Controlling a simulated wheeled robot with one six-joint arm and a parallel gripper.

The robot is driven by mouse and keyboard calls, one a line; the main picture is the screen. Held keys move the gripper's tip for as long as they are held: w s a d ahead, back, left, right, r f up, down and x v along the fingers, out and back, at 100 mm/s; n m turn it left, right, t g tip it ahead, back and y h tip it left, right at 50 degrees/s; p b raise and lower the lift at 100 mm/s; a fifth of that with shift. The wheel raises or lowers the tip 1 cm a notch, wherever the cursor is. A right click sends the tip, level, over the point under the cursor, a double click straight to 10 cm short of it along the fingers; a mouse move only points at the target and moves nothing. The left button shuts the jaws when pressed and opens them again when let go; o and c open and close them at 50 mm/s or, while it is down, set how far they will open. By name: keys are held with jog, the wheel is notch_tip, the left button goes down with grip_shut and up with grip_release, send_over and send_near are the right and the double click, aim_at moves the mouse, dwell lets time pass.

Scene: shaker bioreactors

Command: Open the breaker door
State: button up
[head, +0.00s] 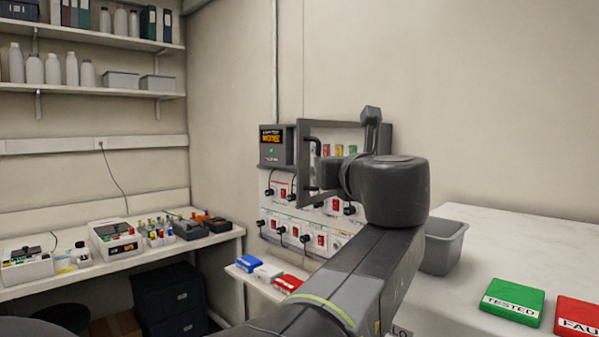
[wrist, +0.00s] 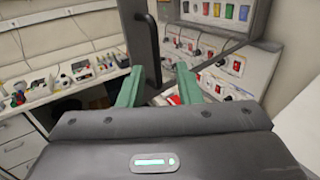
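The breaker door (head: 303,145) is a grey frame with a see-through middle on the wall-mounted breaker box. It also shows in the wrist view (wrist: 136,45), standing swung out from the box, with its lower edge running back to the right. A dark upright handle (wrist: 154,50) is on its free side; it also shows in the head view (head: 315,160). My gripper (wrist: 158,88) is open, its two green fingers apart. In the wrist view the door's free edge and handle lie between and beyond the fingers; contact cannot be told. My wrist hides part of the door in the head view.
Coloured breakers (wrist: 215,11) show inside the box. Below are panels with red switches and cables (head: 300,238). A left bench (head: 60,280) holds instruments. A grey bin (head: 445,245) and green "TESTED" block (head: 513,298) stand on the white right-hand table.

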jog(key=s+d, duration=0.1)
jog(key=s, duration=0.6)
jog(key=shift+d, duration=0.2)
jog(key=shift+w, duration=0.2)
jog(key=shift+w+a, duration=0.5)
jog(key=shift+w, duration=1.7)
jog(key=shift+w+a, duration=0.45)
jog(key=shift+w, duration=1.75)
jog(key=shift+w+a, duration=0.5)
jog(key=shift+w, duration=1.7)
jog(key=shift+p, duration=0.3)
